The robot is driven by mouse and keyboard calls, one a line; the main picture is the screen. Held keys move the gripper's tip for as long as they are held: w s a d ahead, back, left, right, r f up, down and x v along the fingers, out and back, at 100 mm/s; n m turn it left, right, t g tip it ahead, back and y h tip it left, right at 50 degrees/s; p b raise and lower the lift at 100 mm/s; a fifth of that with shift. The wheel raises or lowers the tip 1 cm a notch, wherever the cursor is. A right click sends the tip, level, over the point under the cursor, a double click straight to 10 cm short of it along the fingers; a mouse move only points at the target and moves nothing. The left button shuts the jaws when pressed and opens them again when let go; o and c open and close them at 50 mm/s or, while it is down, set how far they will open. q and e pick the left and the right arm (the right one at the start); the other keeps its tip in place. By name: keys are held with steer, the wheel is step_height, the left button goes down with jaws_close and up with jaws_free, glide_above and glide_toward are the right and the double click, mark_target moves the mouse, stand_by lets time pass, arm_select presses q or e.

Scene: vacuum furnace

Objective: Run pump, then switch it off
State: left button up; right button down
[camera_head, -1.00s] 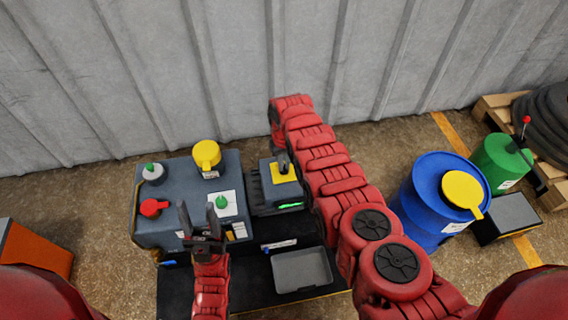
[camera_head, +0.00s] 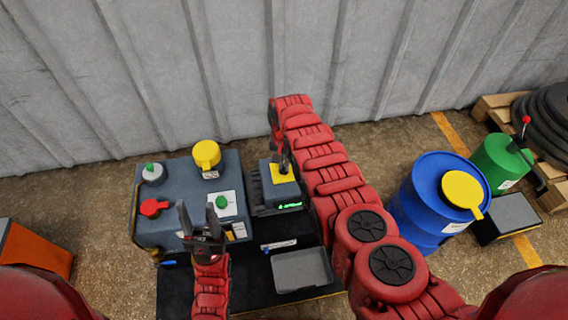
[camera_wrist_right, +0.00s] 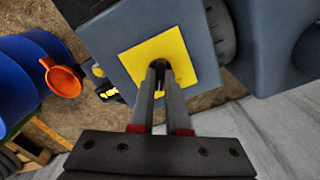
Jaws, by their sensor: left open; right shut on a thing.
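The pump unit (camera_head: 275,190) is a dark box with a yellow plate (camera_head: 270,175) on top and a lit green display (camera_head: 290,205) on its front. In the right wrist view, the yellow plate (camera_wrist_right: 133,62) has a small black switch (camera_wrist_right: 161,73) at its middle. My right gripper (camera_wrist_right: 157,70) is shut on this switch; the fingers partly hide it. In the head view my right gripper (camera_head: 284,162) reaches down onto the plate. My left gripper (camera_head: 198,210) is open and empty, in front of the blue-grey furnace cabinet (camera_head: 178,205).
The cabinet carries a red knob (camera_head: 152,207), a yellow cap (camera_head: 207,154), a green button (camera_head: 221,202) and a grey-green knob (camera_head: 153,172). A grey tray (camera_head: 302,270) lies in front. A blue drum (camera_head: 425,200) and green canister (camera_head: 500,160) stand right; a corrugated wall (camera_head: 300,60) is behind.

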stand_by(0.4)
steer(key=c, duration=0.9)
jaws_free()
step_height(320, 180, up, 6)
steer(key=p, duration=0.3)
steer(key=shift+f+p, duration=0.25)
steer(key=shift+p, duration=0.15)
step_height(320, 180, up, 12)
steer(key=p, duration=0.1)
steer(key=shift+f, duration=0.15)
